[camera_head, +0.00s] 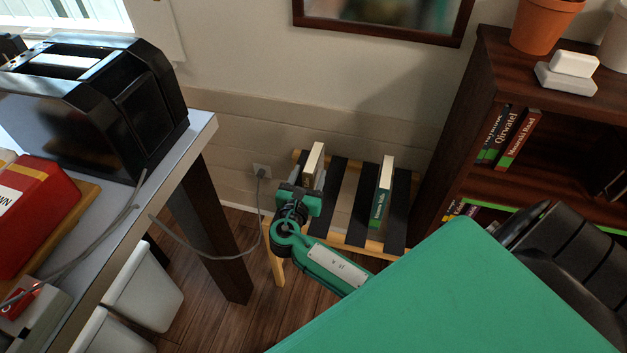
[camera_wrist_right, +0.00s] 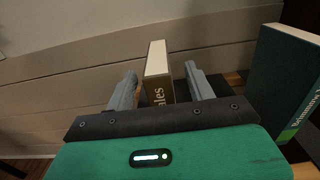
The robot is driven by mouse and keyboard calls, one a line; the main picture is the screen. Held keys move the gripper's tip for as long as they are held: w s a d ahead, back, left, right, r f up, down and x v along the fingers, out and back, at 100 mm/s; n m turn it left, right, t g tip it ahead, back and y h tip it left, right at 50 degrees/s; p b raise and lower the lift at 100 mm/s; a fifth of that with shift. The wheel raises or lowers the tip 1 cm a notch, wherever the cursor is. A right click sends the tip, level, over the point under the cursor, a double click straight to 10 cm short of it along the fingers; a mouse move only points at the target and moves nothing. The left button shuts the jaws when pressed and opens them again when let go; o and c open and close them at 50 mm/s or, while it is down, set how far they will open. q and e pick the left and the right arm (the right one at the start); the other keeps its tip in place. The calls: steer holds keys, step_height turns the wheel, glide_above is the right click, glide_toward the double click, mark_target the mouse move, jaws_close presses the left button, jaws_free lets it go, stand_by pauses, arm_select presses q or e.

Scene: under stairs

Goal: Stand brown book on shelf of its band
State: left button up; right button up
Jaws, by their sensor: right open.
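The brown book (camera_head: 315,160) stands upright on the strapped wooden rack (camera_head: 352,235). In the right wrist view the brown book (camera_wrist_right: 159,92) shows pale page edges and part of a lettered spine. My right gripper (camera_wrist_right: 163,85) is open, with one finger on each side of this book; I cannot tell whether they touch it. In the head view the right gripper (camera_head: 300,190) is at the rack's left part, its fingers mostly hidden. The dark wooden bookcase (camera_head: 462,110) stands at right; a lower shelf has a green edge band (camera_head: 480,203). My left gripper is not in view.
A green book (camera_head: 382,195) stands on the rack to the right, also in the wrist view (camera_wrist_right: 282,85). Several books (camera_head: 515,140) stand on the bookcase's upper shelf. A table (camera_head: 205,128) with a black toaster (camera_head: 110,100) is at left; a grey cable (camera_head: 200,250) hangs between.

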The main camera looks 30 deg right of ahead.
mark_target(312, 164)
steer(key=x, duration=0.4)
steer(key=shift+w+d+f, duration=0.15)
steer(key=shift+w+d, duration=0.05)
steer(key=shift+w, duration=0.1)
jaws_close()
